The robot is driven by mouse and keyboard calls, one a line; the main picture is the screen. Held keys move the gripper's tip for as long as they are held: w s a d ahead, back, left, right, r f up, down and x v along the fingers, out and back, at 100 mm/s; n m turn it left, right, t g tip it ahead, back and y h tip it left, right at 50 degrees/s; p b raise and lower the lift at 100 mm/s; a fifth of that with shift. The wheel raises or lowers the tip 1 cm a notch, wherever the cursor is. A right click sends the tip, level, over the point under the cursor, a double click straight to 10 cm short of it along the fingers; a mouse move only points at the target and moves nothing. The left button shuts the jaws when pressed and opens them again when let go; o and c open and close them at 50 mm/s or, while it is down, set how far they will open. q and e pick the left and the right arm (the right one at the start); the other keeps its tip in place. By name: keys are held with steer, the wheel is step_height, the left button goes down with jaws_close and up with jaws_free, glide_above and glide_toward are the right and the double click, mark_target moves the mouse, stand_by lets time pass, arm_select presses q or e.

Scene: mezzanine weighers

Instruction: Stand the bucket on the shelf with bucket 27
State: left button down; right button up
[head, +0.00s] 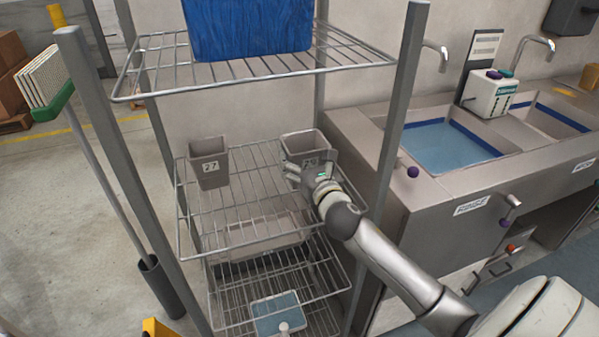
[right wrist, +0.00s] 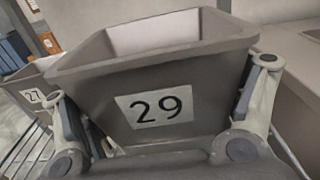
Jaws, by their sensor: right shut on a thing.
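Bucket 27 (head: 209,163) is a small grey-brown bucket standing upright at the left of the middle wire shelf (head: 240,205). Its label also shows at the left of the right wrist view (right wrist: 33,96). Bucket 29 (head: 304,146), of the same kind, is at the right of that shelf, level with bucket 27. My right gripper (head: 312,174) is shut on bucket 29 (right wrist: 160,75), with a finger on each side of it in the right wrist view. I cannot tell whether its base touches the wires. My left gripper is not in view.
A blue bin (head: 248,30) stands on the upper wire shelf (head: 340,55) above. Grey rack posts (head: 400,110) flank the shelves. A sink counter (head: 440,185) stands to the right. A broom (head: 100,170) leans at the left. Bare wires lie between the two buckets.

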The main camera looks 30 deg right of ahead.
step_height(320, 180, down, 4)
steer(key=shift+r+b, duration=0.1)
steer(key=shift+b, duration=0.25)
steer(key=o, duration=1.3)
steer(key=shift+s, duration=0.15)
steer(key=b+v, duration=0.1)
steer(key=v, duration=1.1)
